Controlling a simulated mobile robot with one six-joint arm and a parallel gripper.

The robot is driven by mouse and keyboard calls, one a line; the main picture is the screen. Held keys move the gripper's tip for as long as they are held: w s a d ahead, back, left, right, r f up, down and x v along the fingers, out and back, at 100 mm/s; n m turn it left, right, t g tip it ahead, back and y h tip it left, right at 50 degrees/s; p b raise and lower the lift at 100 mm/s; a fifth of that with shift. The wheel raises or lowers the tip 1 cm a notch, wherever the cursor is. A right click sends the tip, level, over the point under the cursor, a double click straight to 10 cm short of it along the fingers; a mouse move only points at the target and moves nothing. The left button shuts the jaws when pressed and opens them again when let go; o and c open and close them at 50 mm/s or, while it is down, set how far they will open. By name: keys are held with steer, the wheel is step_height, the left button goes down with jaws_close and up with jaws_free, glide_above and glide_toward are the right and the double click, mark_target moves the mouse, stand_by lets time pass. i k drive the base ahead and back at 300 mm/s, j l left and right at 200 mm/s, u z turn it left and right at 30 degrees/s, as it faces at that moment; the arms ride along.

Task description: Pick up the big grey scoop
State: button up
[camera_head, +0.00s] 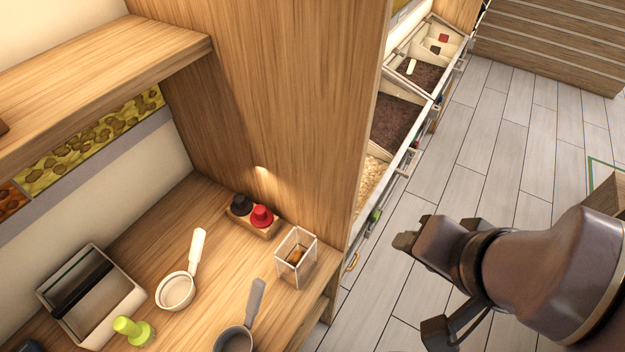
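The big grey scoop (237,340) lies on the wooden counter at the bottom of the view. Its dark grey round bowl is cut off by the bottom edge, and its grey handle points up and to the right. My gripper (420,287) is at the right, over the tiled floor, well away from the scoop. Its two fingers are spread apart with nothing seen between them. The scoop is not touched by my gripper.
A clear box (296,258) and a wooden holder with black and red items (254,218) are behind. A tall wooden panel (280,90) borders the counter.

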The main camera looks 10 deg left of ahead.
mark_target(236, 337)
steer(key=u, duration=0.45)
steer(key=k+u, duration=0.1)
steer(key=u, duration=0.35)
steer(key=j+u, duration=0.1)
steer(key=u, duration=0.35)
steer(key=k+u, duration=0.1)
steer(key=u, duration=0.35)
steer(key=j+z, duration=0.1)
steer(key=j, duration=0.3)
steer(key=k+j+z, duration=0.1)
steer(key=j, duration=0.25)
